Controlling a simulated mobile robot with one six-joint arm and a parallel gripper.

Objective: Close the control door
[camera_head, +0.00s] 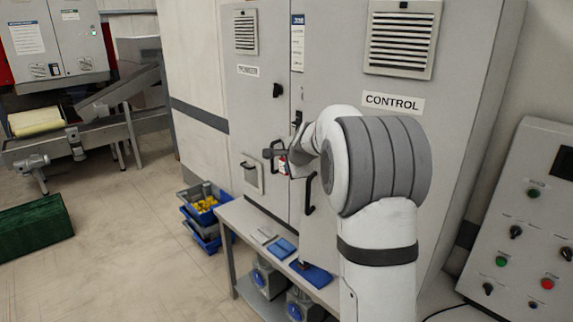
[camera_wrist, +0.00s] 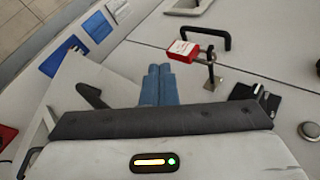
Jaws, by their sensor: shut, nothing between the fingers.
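The control door (camera_head: 341,95) is the right-hand grey cabinet door, with a CONTROL label and a vent. It looks nearly in line with the door to its left; I cannot tell whether a small gap remains. Its black handle (camera_head: 309,194) shows left of my arm, and seemingly in the wrist view (camera_wrist: 91,96).
A red padlock (camera_wrist: 183,50) with a white tag hangs by the left door's black handle (camera_wrist: 208,34). A low bench (camera_head: 232,213) with blue trays (camera_head: 312,273) stands before the cabinet. A control console (camera_head: 528,215) is at right. Blue crates (camera_head: 203,204) stand on the floor at left.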

